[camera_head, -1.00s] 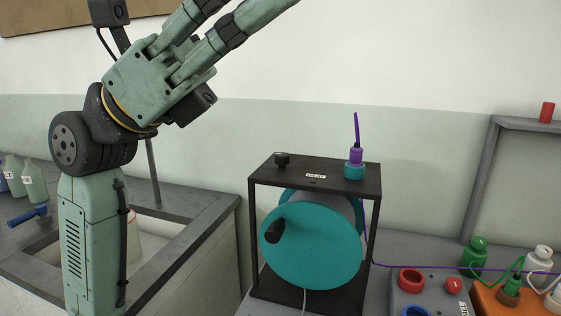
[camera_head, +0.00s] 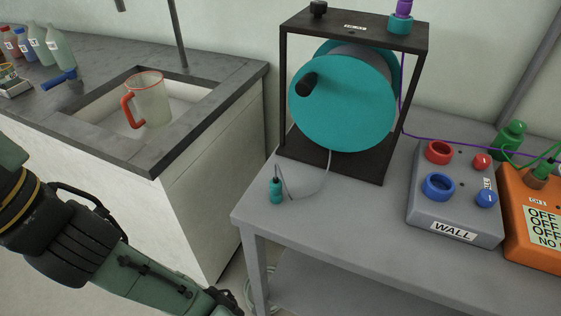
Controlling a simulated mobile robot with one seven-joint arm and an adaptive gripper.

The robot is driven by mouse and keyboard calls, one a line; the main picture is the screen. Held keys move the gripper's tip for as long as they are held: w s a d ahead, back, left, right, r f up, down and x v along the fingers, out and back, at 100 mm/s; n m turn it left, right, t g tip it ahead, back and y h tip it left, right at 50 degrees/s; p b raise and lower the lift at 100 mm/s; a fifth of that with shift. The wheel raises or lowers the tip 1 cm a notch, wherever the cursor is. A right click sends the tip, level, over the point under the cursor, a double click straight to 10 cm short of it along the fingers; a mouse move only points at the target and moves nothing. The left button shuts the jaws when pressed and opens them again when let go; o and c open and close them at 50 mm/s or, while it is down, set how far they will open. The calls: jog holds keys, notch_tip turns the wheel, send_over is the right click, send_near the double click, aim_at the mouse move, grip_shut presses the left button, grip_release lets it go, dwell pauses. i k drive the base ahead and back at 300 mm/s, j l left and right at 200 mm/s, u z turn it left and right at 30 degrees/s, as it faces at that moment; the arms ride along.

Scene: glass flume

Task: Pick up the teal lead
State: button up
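The teal lead's plug (camera_head: 276,191) stands on the grey table, near its left edge and in front of the reel frame. A thin pale cable (camera_head: 327,175) runs from it towards the teal reel (camera_head: 343,108). The reel sits in a dark open frame (camera_head: 352,30) and has a black knob. My arm crosses the lower left, well left of the plug and apart from it. My gripper is out of the picture, so its fingers are hidden from me.
A grey box marked WALL (camera_head: 455,205) with red and blue sockets and an orange box (camera_head: 540,222) stand to the right. A purple cable runs behind them. At left are a sink (camera_head: 205,101) with a red-handled jug (camera_head: 147,101) and bottles (camera_head: 38,42). The table's front is clear.

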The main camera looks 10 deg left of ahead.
aim_at(276, 186)
jog(key=k, duration=0.2)
jog(key=k+z, duration=0.35)
jog(key=k+l+z, duration=0.1)
jog(key=z, duration=0.2)
jog(key=j+z, duration=0.2)
jog(key=z, duration=0.15)
jog(key=j+z, duration=0.4)
jog(key=z, duration=0.25)
jog(key=k+j, duration=0.1)
jog(key=j, duration=0.35)
jog(key=k+j, duration=0.1)
jog(key=j, duration=0.35)
